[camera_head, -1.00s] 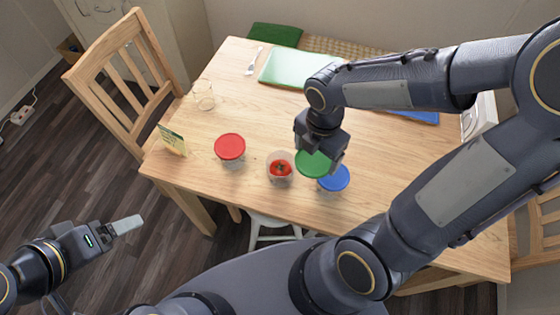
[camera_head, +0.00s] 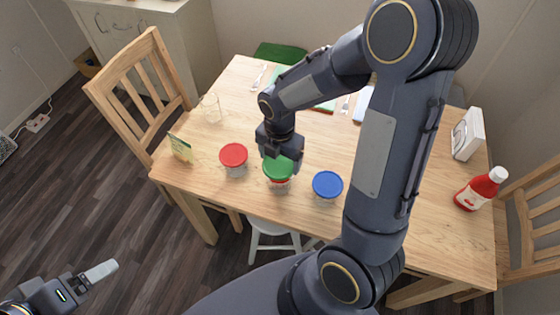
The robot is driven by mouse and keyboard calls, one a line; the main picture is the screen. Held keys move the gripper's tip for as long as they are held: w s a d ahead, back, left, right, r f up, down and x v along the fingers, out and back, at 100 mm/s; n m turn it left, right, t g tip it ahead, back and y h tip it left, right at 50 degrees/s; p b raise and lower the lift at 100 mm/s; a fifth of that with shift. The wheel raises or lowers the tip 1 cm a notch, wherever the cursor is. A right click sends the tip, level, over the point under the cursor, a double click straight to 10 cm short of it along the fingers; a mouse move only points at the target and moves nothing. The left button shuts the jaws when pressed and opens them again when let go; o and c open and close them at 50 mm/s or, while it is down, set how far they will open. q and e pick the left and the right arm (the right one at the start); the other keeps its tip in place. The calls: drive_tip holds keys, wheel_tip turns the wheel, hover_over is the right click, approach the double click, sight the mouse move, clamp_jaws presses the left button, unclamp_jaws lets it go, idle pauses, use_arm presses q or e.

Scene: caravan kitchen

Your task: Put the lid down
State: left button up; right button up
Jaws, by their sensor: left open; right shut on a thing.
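The green lid (camera_head: 278,166) is in my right gripper (camera_head: 280,154), which is shut on it from above. The lid is directly over the middle container (camera_head: 279,185), whose red contents show just below the lid's edge. I cannot tell whether the lid touches the rim. A container with a red lid (camera_head: 233,154) stands to the left, and one with a blue lid (camera_head: 327,184) to the right. My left gripper (camera_head: 101,271) is open and empty at the lower left, away from the table.
The wooden table (camera_head: 215,186) also holds a clear glass (camera_head: 211,108), a small card (camera_head: 181,147), a ketchup bottle (camera_head: 481,188) and a white box (camera_head: 468,134). Chairs stand at the left (camera_head: 140,85) and right. My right arm covers the table's middle right.

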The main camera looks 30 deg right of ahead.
sight(280, 157)
drive_tip(key=w+f, duration=0.1)
drive_tip(key=d+f, duration=0.1)
drive_tip(key=shift+w+d+f, duration=0.15)
drive_tip(key=shift+w+f, duration=0.15)
drive_tip(key=shift+w, duration=0.1)
drive_tip(key=shift+w+d+f, duration=0.1)
drive_tip(key=shift+w+f, duration=0.05)
drive_tip(key=shift+f, duration=1.65)
drive_tip(key=shift+f+b, duration=0.45)
drive_tip(key=shift+f, duration=0.1)
